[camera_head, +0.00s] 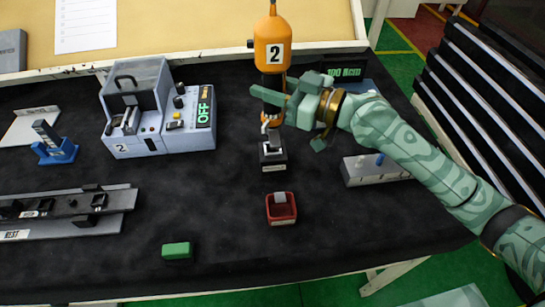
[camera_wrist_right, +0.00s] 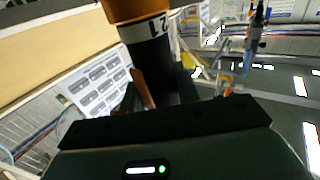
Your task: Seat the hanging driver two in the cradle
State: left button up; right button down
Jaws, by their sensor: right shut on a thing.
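Driver two (camera_head: 273,40) is orange with a white label reading 2 and hangs upright over the back of the table. My right gripper (camera_head: 272,100) is shut on its dark lower part, below the label. In the right wrist view the driver (camera_wrist_right: 137,8) comes down from the top, its dark shaft (camera_wrist_right: 160,62) running to my gripper. A small dark block with a pale label (camera_head: 273,157) stands directly below the driver; I cannot tell whether it is the cradle or whether the driver's tip touches it. My left gripper is not in view.
A grey machine (camera_head: 150,140) with an OFF display stands left of the driver. A red bin (camera_head: 281,209) and a green block (camera_head: 177,250) lie in front. A grey block with a blue peg (camera_head: 375,170) sits under my right forearm. The dark mat is clear at front right.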

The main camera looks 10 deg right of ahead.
aim_at(280, 111)
jog(key=shift+f+b, duration=2)
jog(key=shift+f, duration=0.7)
dwell(1.5)
jog(key=shift+r, duration=0.1)
jog(key=shift+r+p, duration=2.7)
jog(key=shift+r, duration=0.95)
